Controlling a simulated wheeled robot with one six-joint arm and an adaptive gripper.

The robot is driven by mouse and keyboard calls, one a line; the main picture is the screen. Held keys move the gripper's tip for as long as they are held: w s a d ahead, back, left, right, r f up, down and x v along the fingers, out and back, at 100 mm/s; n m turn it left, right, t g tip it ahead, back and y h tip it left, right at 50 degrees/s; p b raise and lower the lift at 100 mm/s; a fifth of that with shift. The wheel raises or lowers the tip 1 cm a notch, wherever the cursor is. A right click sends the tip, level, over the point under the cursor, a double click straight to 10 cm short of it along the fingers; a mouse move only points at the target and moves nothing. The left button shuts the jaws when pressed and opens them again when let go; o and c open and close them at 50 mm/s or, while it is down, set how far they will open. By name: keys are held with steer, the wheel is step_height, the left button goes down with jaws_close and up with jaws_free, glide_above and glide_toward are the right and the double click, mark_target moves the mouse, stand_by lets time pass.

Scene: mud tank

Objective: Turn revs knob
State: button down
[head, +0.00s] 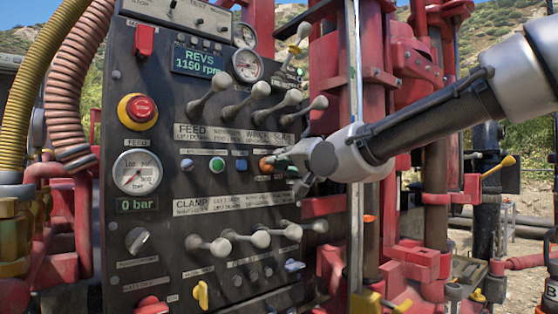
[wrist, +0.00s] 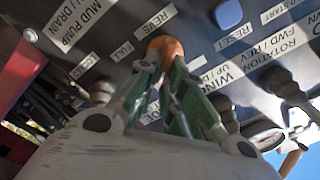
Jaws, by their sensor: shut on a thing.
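The revs knob (head: 267,164) is a small orange knob on the dark control panel, in the row below the upper levers. In the wrist view the orange knob (wrist: 166,47) sits below a label reading REVS, with FULL beside it. My gripper (head: 284,160) comes in from the right, its fingers at the knob. In the wrist view my gripper (wrist: 168,62) has its green-grey fingertips shut on the knob, covering its lower part. The revs display (head: 198,62) at the panel's top reads REVS 1150 rpm.
A row of grey-knobbed levers (head: 260,89) stands out above the knob, and another row (head: 261,238) below. A red emergency button (head: 140,110) and a pressure gauge (head: 137,171) are at left. A blue button (wrist: 228,14) is close beside the knob. Red rig columns stand right of the panel.

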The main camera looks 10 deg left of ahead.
steer(key=m, duration=0.3)
steer(key=f+m, duration=0.1)
steer(key=m, duration=0.2)
steer(key=shift+w+d, duration=0.15)
steer(key=shift+m, duration=0.3)
steer(key=c, duration=1.5)
jaws_free()
steer(key=shift+c, duration=0.2)
steer(key=v, duration=1.2)
